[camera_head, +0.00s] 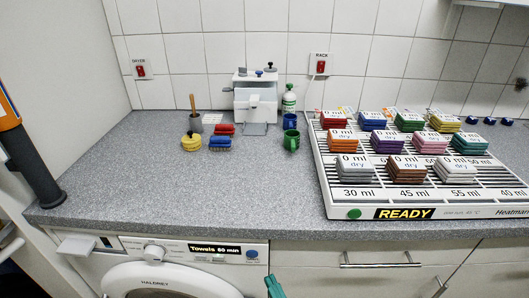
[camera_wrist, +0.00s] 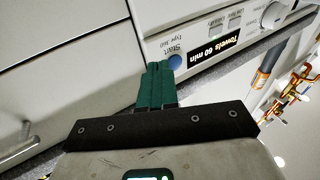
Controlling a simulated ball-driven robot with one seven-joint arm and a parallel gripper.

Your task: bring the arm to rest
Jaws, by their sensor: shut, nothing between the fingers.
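My gripper (camera_wrist: 158,82) shows in the wrist view with its two green fingers pressed together and nothing between them. It is in front of the washing machine's panel, near the round blue start button (camera_wrist: 175,62). In the head view only a green fingertip of my gripper (camera_head: 274,287) shows at the bottom edge, below the counter's front edge. The rest of the arm is out of the head view.
The grey counter (camera_head: 220,195) has free room in front and at the middle. A white machine (camera_head: 255,100), cups and brushes stand at the back. Drawer handles (camera_head: 380,262) stick out below.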

